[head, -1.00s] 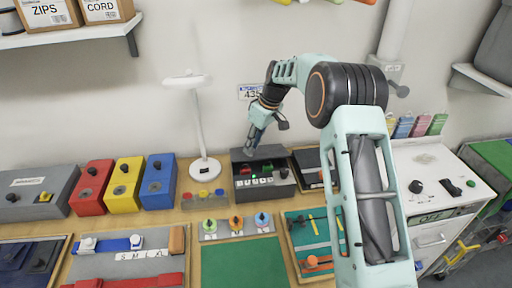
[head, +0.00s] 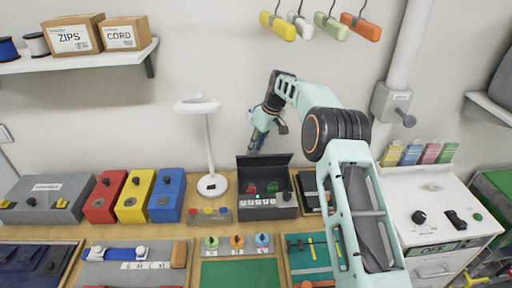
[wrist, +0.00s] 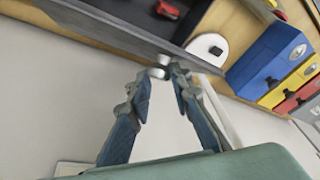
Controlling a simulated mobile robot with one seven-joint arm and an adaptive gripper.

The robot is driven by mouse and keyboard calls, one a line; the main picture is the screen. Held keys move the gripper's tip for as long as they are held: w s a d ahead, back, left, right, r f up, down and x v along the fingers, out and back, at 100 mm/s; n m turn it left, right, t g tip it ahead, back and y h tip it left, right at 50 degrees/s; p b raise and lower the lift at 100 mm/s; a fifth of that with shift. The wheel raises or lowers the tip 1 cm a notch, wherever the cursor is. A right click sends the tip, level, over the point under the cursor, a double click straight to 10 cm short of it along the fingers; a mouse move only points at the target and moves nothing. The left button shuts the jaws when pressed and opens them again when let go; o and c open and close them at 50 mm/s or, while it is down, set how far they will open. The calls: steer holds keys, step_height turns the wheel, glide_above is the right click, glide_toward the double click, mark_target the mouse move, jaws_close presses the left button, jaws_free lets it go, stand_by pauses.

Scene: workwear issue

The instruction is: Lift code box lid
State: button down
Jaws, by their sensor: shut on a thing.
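The dark grey code box (head: 268,211) stands on the bench near the wall, right of the white lamp. Its lid (head: 279,161) is raised and stands steeply at the back edge. A red block (head: 250,188) and a green block (head: 272,188) show inside, behind a row of small code dials (head: 258,201). My gripper (head: 252,150) is at the lid's top edge, left of its middle. In the wrist view my gripper (wrist: 164,71) is shut on a small silver knob (wrist: 159,72) at the lid's edge (wrist: 120,30).
The white lamp (head: 211,150) stands close to the box's left. Blue (head: 166,197), yellow (head: 134,198) and red boxes (head: 103,199) stand farther left. A dark tray (head: 308,193) lies close on the right. Coloured tags (head: 278,27) hang above.

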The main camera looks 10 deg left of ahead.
mark_target(263, 159)
steer(key=shift+w+d+f, duration=0.2)
steer(key=shift+d+f, duration=0.15)
steer(key=shift+d, duration=0.15)
steer(key=c, duration=1.7)
jaws_free()
steer(key=shift+w+d+f, duration=0.1)
steer(key=shift+w+f, duration=0.05)
steer(key=shift+a, duration=0.2)
steer(key=shift+r, duration=0.35)
steer(key=shift+v, duration=3.6)
steer(key=shift+c, duration=0.6)
